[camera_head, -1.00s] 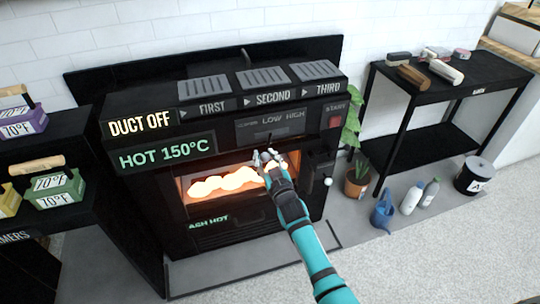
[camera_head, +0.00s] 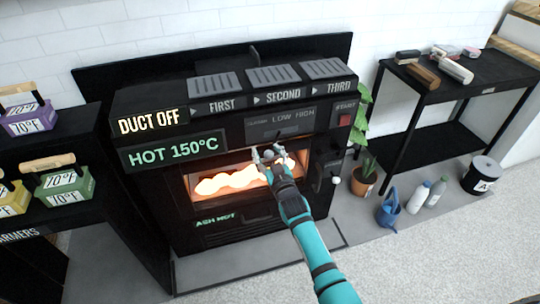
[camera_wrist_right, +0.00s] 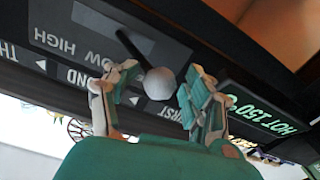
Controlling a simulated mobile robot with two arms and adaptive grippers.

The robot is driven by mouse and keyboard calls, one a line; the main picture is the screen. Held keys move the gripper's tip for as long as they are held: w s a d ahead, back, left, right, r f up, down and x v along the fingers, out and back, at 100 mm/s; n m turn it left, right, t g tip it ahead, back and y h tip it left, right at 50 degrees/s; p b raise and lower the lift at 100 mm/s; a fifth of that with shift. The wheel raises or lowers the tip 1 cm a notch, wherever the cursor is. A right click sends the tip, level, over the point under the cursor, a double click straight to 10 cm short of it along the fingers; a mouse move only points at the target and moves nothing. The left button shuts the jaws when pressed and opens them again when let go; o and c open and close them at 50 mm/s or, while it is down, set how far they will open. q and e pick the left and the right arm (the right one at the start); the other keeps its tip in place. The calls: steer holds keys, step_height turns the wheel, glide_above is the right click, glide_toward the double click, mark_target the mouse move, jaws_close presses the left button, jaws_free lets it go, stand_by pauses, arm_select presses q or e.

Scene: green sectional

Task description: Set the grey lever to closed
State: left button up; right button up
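The lever shows in the right wrist view as a dark shaft with a pale grey ball knob (camera_wrist_right: 159,83), coming out of a slot in the panel marked LOW and HIGH. I cannot tell which mark it points to. My right gripper (camera_wrist_right: 150,95) is open, with one finger on each side of the knob and visible gaps between. In the head view this gripper (camera_head: 268,152) is in front of the oven window, just below the control panel (camera_head: 281,125), and covers most of the lever. My left gripper is not in view.
The black oven's window (camera_head: 235,180) glows with hot contents. Another ball-ended handle (camera_head: 337,180) is on its right side. A potted plant (camera_head: 363,180), a blue watering can (camera_head: 389,208) and bottles stand to the right.

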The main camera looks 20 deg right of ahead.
steer(key=shift+o, duration=0.2)
steer(key=shift+w+a+r, duration=0.15)
steer(key=shift+a, duration=0.1)
steer(key=shift+d, duration=0.1)
steer(key=shift+s+f, duration=0.2)
steer(key=shift+s, duration=0.4)
steer(key=s, duration=1.1)
steer(key=shift+d, duration=0.4)
